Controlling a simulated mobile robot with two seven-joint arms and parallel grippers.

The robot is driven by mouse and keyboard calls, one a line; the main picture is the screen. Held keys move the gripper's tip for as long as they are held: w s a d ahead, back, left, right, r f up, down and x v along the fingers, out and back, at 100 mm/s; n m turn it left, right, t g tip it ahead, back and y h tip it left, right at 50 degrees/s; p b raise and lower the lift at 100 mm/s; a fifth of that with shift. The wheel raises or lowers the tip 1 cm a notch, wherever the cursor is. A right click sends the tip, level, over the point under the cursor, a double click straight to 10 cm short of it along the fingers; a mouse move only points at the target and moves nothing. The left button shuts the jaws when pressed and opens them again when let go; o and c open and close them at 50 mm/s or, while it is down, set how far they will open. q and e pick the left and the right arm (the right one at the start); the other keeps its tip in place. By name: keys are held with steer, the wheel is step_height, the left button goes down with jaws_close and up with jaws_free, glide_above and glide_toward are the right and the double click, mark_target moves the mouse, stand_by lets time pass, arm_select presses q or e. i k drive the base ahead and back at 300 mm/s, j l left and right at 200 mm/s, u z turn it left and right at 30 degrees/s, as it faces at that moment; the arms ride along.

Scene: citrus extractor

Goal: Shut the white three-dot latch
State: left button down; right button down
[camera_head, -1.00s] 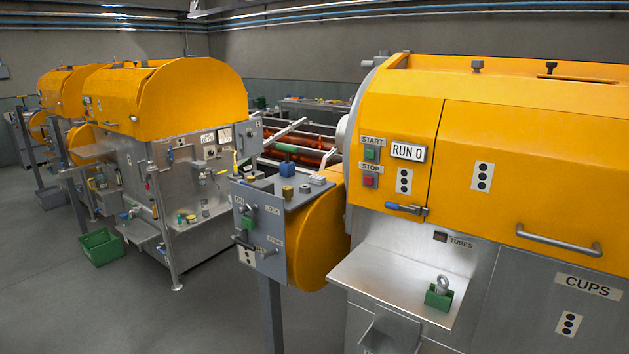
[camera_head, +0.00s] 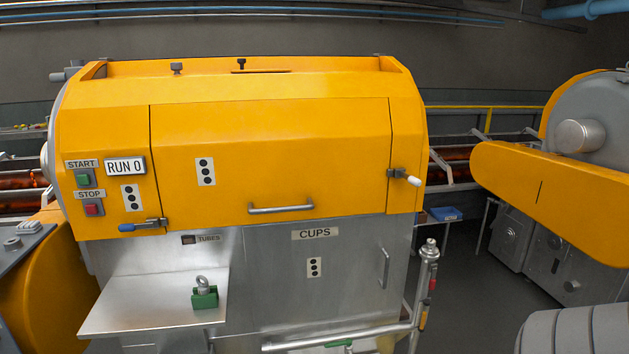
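The latch with a white handle (camera_head: 405,176) sits on the right edge of the yellow front cover (camera_head: 290,150). Its dark metal body lies at the seam, and its white grip points right and slightly down, away from the cover. Whether it is engaged is too small to tell. A three-dot label (camera_head: 205,172) is on the left part of this cover. Neither gripper is in view.
A metal bar handle (camera_head: 281,209) runs along the cover's lower edge. Below are the CUPS door (camera_head: 345,285) and a steel shelf (camera_head: 130,305) with a green block (camera_head: 204,298). A metal post with a rail (camera_head: 426,285) stands at front right. Another yellow machine (camera_head: 560,195) is farther right.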

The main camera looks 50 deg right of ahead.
mark_target(413, 180)
steer(key=z, duration=2.05)
